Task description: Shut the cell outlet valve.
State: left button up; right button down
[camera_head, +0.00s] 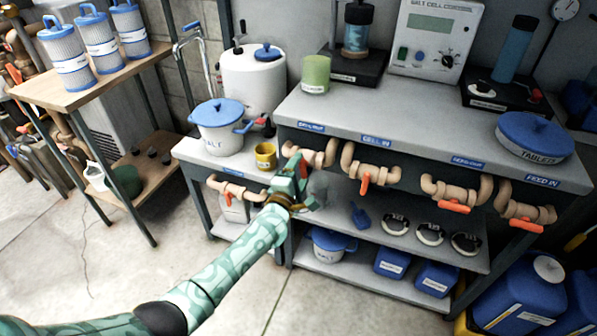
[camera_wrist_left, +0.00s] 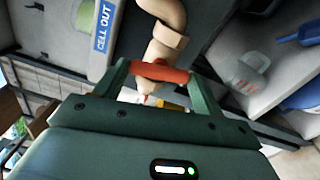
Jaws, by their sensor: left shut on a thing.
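The cell outlet valve is a tan pipe fitting (camera_head: 318,155) under the counter edge, below the blue CELL OUT label (camera_head: 311,127). The label (camera_wrist_left: 103,30) also shows in the left wrist view. My left gripper (camera_head: 298,172) is at this valve, reached from the front. In the left wrist view its two fingers (camera_wrist_left: 160,78) are shut on the valve's orange handle (camera_wrist_left: 160,71), one at each end. The handle lies crosswise to the tan pipe (camera_wrist_left: 164,45) there. In the head view my gripper hides most of the handle. My right gripper is in neither view.
The CELL IN valve (camera_head: 366,172) is close on the right, with two more orange-handled valves (camera_head: 447,192) (camera_head: 526,213) beyond. Another valve (camera_head: 236,190) is at the left. A yellow mug (camera_head: 266,156) stands near my gripper. Open floor (camera_head: 110,270) lies at left.

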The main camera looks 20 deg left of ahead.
pick_arm(q)
jog(key=shift+m, duration=1.1)
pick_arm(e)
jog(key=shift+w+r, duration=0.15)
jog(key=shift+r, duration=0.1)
pick_arm(q)
jog(key=shift+f, duration=0.1)
jog(key=o, duration=1)
jog(key=shift+p, duration=0.3)
jog(key=shift+s, duration=0.25)
jog(key=s+p, duration=0.2)
jog(key=s, duration=0.3)
jog(key=s+p, duration=0.2)
jog(key=s, duration=0.3)
jog(key=s+p, duration=0.1)
jog(key=s, duration=0.5)
jog(key=shift+a+p, duration=0.25)
jog(key=shift+p, duration=0.15)
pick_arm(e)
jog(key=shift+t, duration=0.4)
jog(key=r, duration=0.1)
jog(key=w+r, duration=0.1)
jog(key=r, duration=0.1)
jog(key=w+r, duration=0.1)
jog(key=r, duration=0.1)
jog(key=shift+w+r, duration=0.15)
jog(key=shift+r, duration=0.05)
